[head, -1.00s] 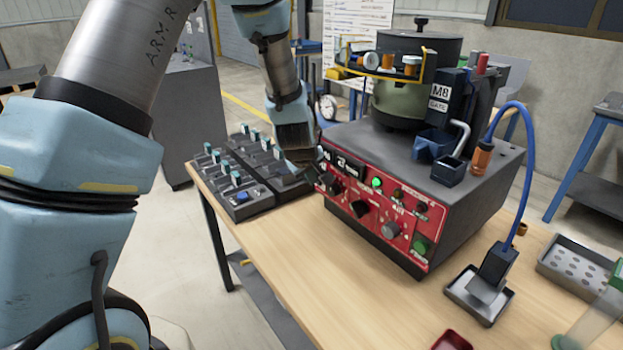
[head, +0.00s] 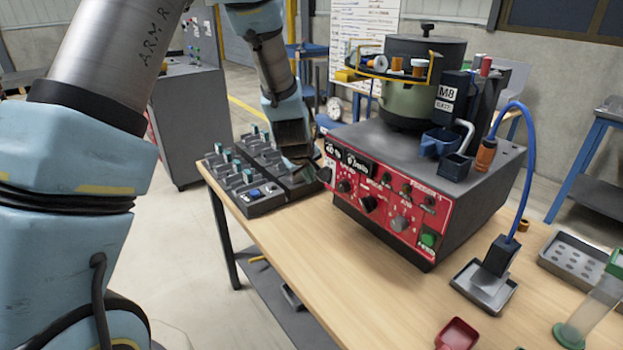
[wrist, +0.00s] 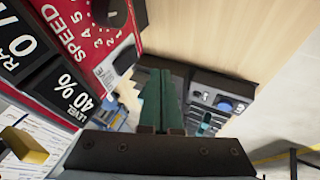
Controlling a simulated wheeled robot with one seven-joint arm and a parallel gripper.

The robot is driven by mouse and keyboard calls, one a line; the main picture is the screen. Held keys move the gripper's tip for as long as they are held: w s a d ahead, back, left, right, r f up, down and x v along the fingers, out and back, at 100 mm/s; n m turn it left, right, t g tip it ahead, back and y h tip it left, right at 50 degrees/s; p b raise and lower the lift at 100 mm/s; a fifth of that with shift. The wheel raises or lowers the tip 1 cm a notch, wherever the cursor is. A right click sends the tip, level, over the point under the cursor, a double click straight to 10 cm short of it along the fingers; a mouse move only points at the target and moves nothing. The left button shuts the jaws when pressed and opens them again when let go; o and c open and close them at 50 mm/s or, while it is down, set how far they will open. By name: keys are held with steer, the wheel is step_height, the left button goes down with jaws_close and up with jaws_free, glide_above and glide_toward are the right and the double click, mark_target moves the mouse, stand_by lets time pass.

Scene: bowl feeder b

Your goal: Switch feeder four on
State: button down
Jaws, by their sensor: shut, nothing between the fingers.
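My gripper (head: 303,164) is shut and empty, low between the switch boxes and the left corner of the feeder's control box. Its teal fingers (wrist: 158,98) lie together in the wrist view. The dark switch boxes (head: 262,207) stand side by side at the table's left, with several teal-topped levers and a blue button (head: 256,192). Part of them shows beyond the fingers in the wrist view (wrist: 190,82). Which lever belongs to feeder four cannot be read. The bowl feeder (head: 408,108) stands on a box with a red panel (head: 375,208); its displays read 40 % and 0.
A square tray (head: 467,284) holding a dark block with a blue cable, a red scoop (head: 458,333) and a clear cylinder (head: 590,312) lie to the right. Open wood tabletop (head: 340,275) lies in front of the panel.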

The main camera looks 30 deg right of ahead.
steer(key=v, duration=0.9)
steer(key=shift+r+b, duration=0.25)
steer(key=shift+b, duration=0.15)
steer(key=shift+s+a, duration=0.1)
steer(key=shift+a, duration=0.05)
